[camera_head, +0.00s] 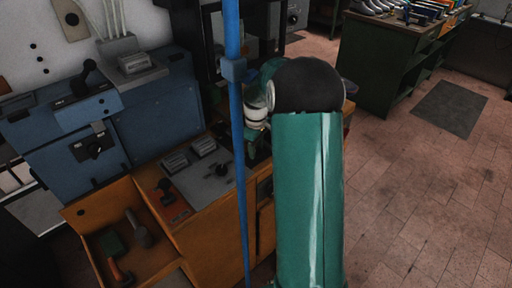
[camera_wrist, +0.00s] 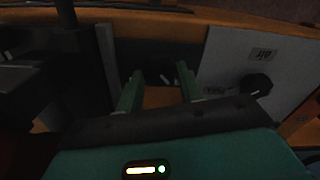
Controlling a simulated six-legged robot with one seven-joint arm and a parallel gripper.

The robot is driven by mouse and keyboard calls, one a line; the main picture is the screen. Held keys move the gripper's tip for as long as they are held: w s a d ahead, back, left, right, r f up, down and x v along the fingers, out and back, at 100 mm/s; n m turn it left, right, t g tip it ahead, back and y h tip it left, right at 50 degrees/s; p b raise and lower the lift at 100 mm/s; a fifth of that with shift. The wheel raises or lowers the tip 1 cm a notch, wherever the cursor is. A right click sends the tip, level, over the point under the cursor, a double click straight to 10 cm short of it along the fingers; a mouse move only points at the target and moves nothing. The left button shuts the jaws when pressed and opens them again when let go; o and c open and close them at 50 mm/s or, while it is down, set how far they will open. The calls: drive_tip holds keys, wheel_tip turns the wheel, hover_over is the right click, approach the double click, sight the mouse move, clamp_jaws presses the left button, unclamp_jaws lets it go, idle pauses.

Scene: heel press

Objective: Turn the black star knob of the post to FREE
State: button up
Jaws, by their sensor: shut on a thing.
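In the wrist view my gripper (camera_wrist: 160,80) has its two green fingers on either side of a dark thing with small pale marks near it. This is most likely the black star knob (camera_wrist: 157,76), but it is too dark there to make out its star shape or its setting. A dark upright column stands to the left in the wrist view. In the head view my green arm hides the knob and most of the gripper, which reaches down behind the blue pole at the bench's right end.
A grey plate (camera_wrist: 235,65) marked AIR with a black knob (camera_wrist: 257,85) lies right of the fingers. A blue pole (camera_head: 236,150) stands close left of my arm. A blue machine (camera_head: 150,125) and a wooden tool tray (camera_head: 85,215) are left; the floor (camera_head: 420,190) is clear on the right.

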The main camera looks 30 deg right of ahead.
drive_tip(key=shift+r+n, duration=0.1)
drive_tip(key=shift+n, duration=0.2)
drive_tip(key=o, duration=1)
wheel_tip(320, 180, up, 14)
drive_tip(key=shift+f, duration=0.2)
idle(0.8)
